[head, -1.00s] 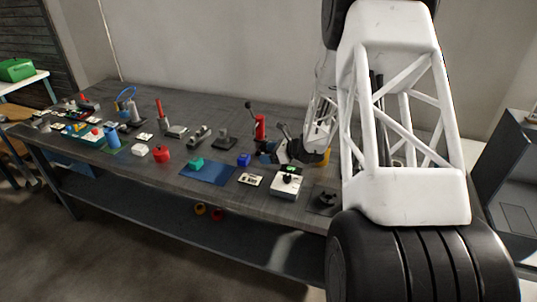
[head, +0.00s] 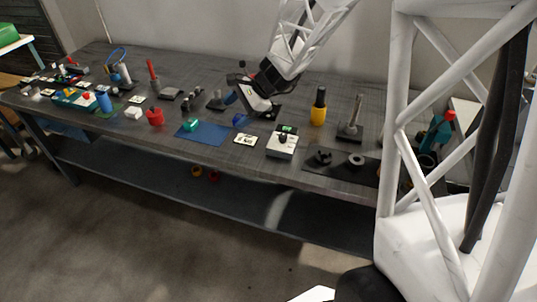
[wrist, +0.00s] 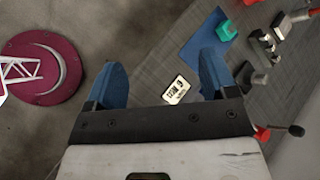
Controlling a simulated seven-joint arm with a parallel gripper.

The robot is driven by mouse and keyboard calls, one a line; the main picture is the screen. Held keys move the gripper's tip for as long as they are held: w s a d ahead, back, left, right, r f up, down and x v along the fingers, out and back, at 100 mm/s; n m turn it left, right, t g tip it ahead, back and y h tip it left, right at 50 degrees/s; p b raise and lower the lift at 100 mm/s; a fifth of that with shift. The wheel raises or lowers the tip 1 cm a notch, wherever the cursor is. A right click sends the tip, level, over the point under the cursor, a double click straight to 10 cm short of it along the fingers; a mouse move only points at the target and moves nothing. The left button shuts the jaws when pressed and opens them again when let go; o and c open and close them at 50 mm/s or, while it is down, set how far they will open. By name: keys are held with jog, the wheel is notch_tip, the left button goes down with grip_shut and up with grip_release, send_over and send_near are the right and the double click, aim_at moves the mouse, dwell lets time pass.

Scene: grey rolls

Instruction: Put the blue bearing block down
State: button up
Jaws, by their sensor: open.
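My gripper (head: 236,108) hangs low over the bench, behind the label card (head: 246,140) and the blue mat (head: 206,133). In the wrist view its two blue fingers are spread wide (wrist: 160,76), with nothing held between them; the label card (wrist: 176,90) shows on the bench beyond the gap. A small blue shape (head: 240,120) shows at my gripper's tip in the head view. I cannot tell whether it is the blue bearing block or a finger. The block is not distinct in the wrist view; the right finger may hide it.
A teal block (head: 190,125) sits on the blue mat. Close by stand a white box with a black knob (head: 282,144), a red container (head: 155,117) and a yellow-and-black cylinder (head: 318,107). A grey clamp (wrist: 264,46) shows at right in the wrist view.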

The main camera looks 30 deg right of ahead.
jog(key=s+a+r+n+h, duration=0.1)
jog(key=s+r+n+h, duration=0.2)
jog(key=s, duration=0.6)
jog(key=s+a+r+n+h, duration=0.1)
jog(key=s+r+n+h, duration=0.2)
jog(key=s+n, duration=0.4)
jog(key=s+a+r+n+h, duration=0.2)
jog(key=s+r+n, duration=0.2)
jog(key=s, duration=0.9)
jog(key=shift+n+g+h, duration=0.3)
jog(key=shift+n+h, duration=0.1)
jog(key=shift+n, duration=0.1)
jog(key=shift+s, duration=0.1)
jog(key=shift+c, duration=0.3)
